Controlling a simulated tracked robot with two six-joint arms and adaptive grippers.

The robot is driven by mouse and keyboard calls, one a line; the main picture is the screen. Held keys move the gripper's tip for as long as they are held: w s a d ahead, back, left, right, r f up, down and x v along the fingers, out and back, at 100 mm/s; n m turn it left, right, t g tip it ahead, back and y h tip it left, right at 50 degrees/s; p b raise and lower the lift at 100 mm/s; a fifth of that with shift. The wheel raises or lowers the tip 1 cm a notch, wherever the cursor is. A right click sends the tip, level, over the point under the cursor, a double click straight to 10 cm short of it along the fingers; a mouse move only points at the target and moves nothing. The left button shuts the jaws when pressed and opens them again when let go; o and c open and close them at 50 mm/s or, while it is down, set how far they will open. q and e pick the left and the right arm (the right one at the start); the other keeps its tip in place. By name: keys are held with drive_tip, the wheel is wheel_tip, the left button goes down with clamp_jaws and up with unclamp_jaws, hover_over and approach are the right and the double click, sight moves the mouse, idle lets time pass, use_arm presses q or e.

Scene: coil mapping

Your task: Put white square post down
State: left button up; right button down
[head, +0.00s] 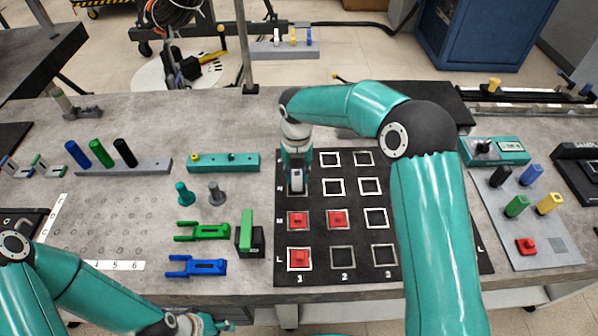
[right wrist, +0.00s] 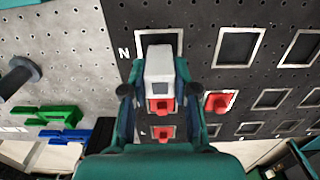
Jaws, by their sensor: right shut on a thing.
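The white square post (right wrist: 158,65) is between the fingers of my right gripper (head: 296,184), which is shut on it. The post also shows in the head view (head: 297,178), partly hidden by the gripper. It is over the left column of the black board (head: 318,203), at the white-outlined square in row N. The wrist view shows the square's outline (right wrist: 142,42) around the post's far end. I cannot tell if the post touches the board. My left gripper (head: 205,325) is low at the bottom edge, partly cut off; its jaws are unclear.
Red blocks sit on the board at M1 (head: 298,221), M2 (head: 337,219) and L1 (head: 299,259). Left of the board are a green block on a black base (head: 247,232), green (head: 203,231) and blue (head: 197,266) forks, and a teal bar (head: 222,162). Several board squares are empty.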

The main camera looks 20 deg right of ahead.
sight(297, 173)
drive_tip(key=c, duration=0.9)
unclamp_jaws()
wheel_tip(297, 173, up, 12)
drive_tip(key=shift+b, duration=0.3)
